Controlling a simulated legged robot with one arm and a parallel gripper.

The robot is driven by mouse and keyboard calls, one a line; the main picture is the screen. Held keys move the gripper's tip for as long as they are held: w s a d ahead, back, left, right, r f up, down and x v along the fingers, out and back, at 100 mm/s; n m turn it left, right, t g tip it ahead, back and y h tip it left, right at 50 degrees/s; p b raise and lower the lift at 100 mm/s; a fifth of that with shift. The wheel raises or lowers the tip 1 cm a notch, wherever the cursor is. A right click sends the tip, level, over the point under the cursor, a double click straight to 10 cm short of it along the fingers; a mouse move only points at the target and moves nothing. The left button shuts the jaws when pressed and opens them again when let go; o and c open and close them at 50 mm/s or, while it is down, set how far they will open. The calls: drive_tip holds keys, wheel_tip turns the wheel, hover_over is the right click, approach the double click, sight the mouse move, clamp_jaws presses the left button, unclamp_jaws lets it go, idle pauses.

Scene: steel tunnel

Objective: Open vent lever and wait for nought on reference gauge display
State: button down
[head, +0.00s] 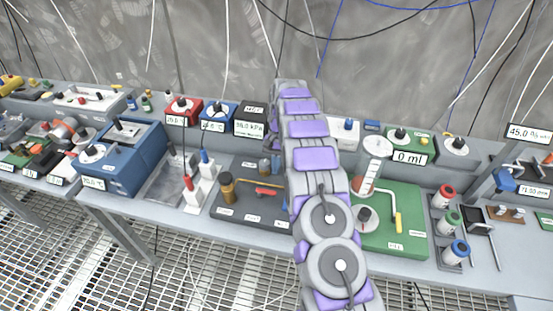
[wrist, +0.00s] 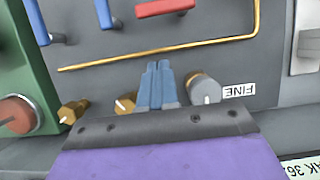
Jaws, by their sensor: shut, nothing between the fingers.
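My gripper (wrist: 157,68) is shut and empty in the wrist view, its blue-grey fingertips together over a dark grey panel (wrist: 225,65). A red lever (wrist: 165,8) and two blue levers (wrist: 103,14) (wrist: 38,22) lie beyond the fingertips, apart from them. No label shows which is the vent lever. In the head view, the same dark panel (head: 236,212) carries a red lever (head: 270,193), and my arm hides its right part and the gripper. A black box with a kPa display (head: 250,127) stands behind; its digits are too small to read surely.
A brass pipe (wrist: 160,52), brass knobs (wrist: 72,111) and a grey knob (wrist: 203,88) by a FINE label lie close to the fingers. A green unit (head: 412,243) is right of my arm. A blue box (head: 125,165) stands left.

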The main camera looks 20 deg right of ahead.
drive_tip(key=shift+x, duration=0.95)
drive_tip(key=shift+s+a+f, duration=0.15)
drive_tip(key=shift+s, duration=0.1)
drive_tip(key=shift+s+a+b, duration=0.35)
drive_tip(key=shift+s+a, duration=0.1)
drive_tip(key=shift+s, duration=0.3)
drive_tip(key=shift+s+a+b, duration=0.35)
drive_tip(key=shift+s+a, duration=0.05)
drive_tip(key=shift+s, duration=0.35)
